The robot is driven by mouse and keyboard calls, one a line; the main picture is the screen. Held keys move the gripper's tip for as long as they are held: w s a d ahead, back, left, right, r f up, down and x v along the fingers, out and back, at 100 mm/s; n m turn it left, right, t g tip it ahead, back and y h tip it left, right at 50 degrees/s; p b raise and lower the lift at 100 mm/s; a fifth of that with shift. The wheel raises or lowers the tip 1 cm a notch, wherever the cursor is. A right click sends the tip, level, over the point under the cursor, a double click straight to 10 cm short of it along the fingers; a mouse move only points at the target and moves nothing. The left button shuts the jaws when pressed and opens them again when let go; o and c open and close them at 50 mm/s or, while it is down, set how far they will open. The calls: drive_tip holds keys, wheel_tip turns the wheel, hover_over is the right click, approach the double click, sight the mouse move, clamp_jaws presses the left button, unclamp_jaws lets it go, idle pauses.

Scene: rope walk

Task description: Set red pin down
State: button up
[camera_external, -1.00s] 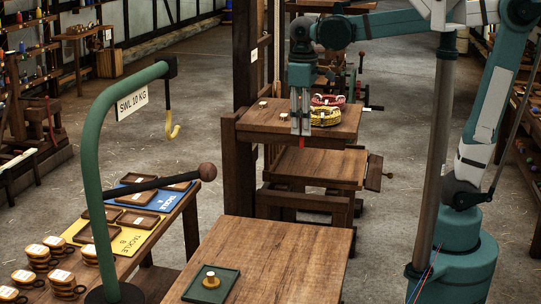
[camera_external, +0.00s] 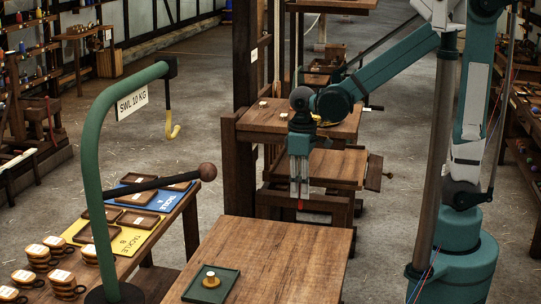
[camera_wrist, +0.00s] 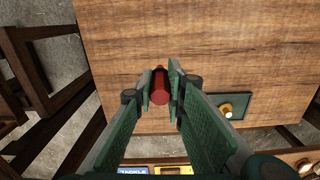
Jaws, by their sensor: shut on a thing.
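My gripper (camera_external: 300,193) hangs pointing down above the far part of the front wooden table (camera_external: 290,250). It is shut on the red pin (camera_wrist: 160,88), which shows between the two green finger pads in the wrist view. In the external view only the small red tip of the pin (camera_external: 300,204) shows below the fingers. The pin appears apart from the tabletop, though its exact height is hard to tell.
A green tray (camera_external: 213,286) with a round brass-coloured piece (camera_external: 211,279) sits at the table's front left. The rest of this tabletop is bare. A green hook stand (camera_external: 90,190) with a dark bar rises at the left. Wooden benches stand behind.

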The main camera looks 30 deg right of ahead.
wheel_tip(320, 180, down, 9)
drive_tip(key=shift+f, duration=0.2)
idle(0.3)
drive_tip(key=shift+f, duration=0.1)
drive_tip(key=shift+f+b, duration=0.6)
drive_tip(key=shift+f, duration=2.25)
drive_tip(key=shift+f+b, duration=0.45)
drive_tip(key=shift+f, duration=1.6)
drive_tip(key=shift+f, duration=0.15)
